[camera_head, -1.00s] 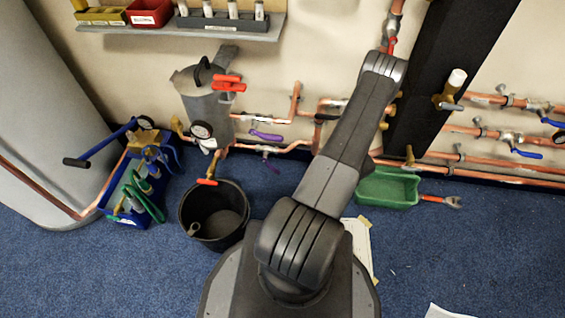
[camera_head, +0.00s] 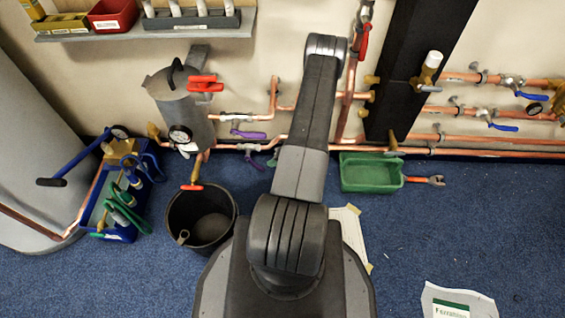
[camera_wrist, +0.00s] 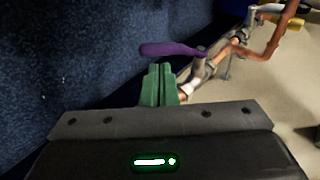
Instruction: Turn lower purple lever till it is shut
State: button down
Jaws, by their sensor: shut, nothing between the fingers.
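The lower purple lever (camera_head: 272,158) is on the lower copper pipe in the head view, beside my forearm and partly hard to make out. The upper purple lever (camera_head: 248,134) sits on the pipe above it, pointing right. In the wrist view a purple lever (camera_wrist: 170,49), seemingly the lower one, lies across the view just beyond my fingertips, joined to its valve at its right end. My gripper (camera_wrist: 159,72) has its green fingers shut together and empty, close to the lever; I cannot tell if they touch.
A black bucket (camera_head: 203,218) stands below the pipes at left, under a red-handled tap (camera_head: 192,187). A blue tool tray (camera_head: 122,235) is further left. A green tray (camera_head: 370,173) lies right of my arm. A black column (camera_head: 407,75) stands behind.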

aim_at(261, 170)
jog(key=shift+b+x, duration=0.7)
jog(key=shift+x, duration=2)
jog(key=shift+f, duration=0.15)
jog(key=shift+a+f+b, duration=0.2)
jog(key=shift+f+b, duration=0.3)
jog(key=shift+b, duration=0.15)
jog(key=shift+a+f+b, duration=0.2)
jog(key=shift+f+b, duration=0.35)
jog(key=shift+b, duration=0.05)
jog(key=shift+b+x, duration=0.85)
jog(key=shift+x, duration=0.1)
jog(key=shift+s+a+f+y+b, duration=0.2)
jog(key=shift+a+f+y+b, duration=0.4)
jog(key=shift+b, duration=0.3)
jog(key=shift+r, duration=0.15)
jog(key=shift+y, duration=0.3)
